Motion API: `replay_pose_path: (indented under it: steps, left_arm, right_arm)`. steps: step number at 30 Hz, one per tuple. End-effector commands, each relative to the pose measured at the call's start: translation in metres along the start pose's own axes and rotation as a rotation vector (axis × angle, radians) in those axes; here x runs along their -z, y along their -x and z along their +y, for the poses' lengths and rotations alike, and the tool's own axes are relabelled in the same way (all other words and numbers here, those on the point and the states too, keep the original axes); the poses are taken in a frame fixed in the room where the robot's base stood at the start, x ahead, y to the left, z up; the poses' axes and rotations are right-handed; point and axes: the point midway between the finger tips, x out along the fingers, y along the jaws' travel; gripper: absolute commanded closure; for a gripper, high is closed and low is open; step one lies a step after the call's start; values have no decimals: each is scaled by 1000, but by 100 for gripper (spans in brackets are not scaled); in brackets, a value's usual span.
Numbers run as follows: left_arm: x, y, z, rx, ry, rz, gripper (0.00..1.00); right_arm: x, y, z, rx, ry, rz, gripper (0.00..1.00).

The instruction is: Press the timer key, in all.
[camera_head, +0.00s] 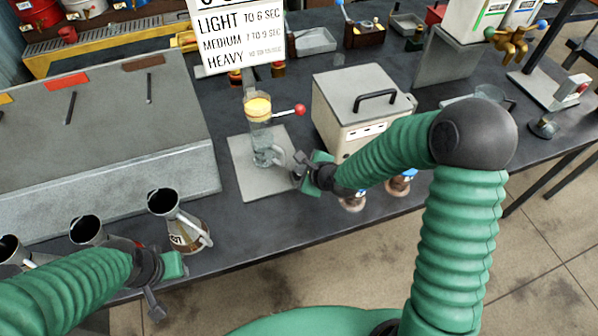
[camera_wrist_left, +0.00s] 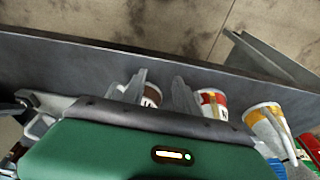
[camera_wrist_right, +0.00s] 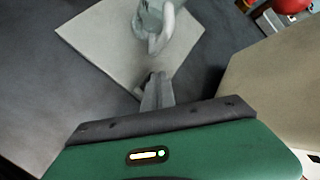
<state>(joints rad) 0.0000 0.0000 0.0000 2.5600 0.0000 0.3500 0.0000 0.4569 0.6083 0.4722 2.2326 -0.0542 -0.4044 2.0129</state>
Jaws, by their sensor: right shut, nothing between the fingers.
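A beige box (camera_head: 335,112) with a black handle on its lid stands right of the middle; its front has a pale strip (camera_head: 366,131) with small dark marks. I cannot tell for sure which part is the timer key; my right arm hides the lower front of the box. My right gripper (camera_head: 299,163) is shut and empty, just left of the box and close to the glass jug (camera_head: 266,150). In the right wrist view its fingertips (camera_wrist_right: 155,78) are together over the edge of the grey plate (camera_wrist_right: 105,45). My left gripper (camera_wrist_left: 157,82) is open and empty near the labelled cans.
Metal cans (camera_head: 181,228) line the front left edge. A sign (camera_head: 238,38) stands behind. A grey sloped stand (camera_head: 110,120) fills the left.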

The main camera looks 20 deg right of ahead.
Motion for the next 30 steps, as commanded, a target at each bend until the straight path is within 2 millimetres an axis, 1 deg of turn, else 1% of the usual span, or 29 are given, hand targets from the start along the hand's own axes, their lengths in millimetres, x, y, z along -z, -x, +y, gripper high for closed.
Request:
replay_pose_path:
  steps: [10, 21, 23, 30]
  left_arm:
    - [4, 18, 0, 0, 0, 0, 64]
    - [4, 19, 0, 0, 0, 0, 64]
    - [5, 23, 0, 0, 0, 0, 64]
    - [11, 48, 0, 0, 0, 0, 64]
  right_arm:
    - [-8, 12, -9, -1, -1, 1, 100]
    - [-9, 13, -9, -1, 0, 1, 100]
    - [-11, 16, -11, -1, 0, 0, 100]
    - [-24, 34, -24, -1, -1, 0, 100]
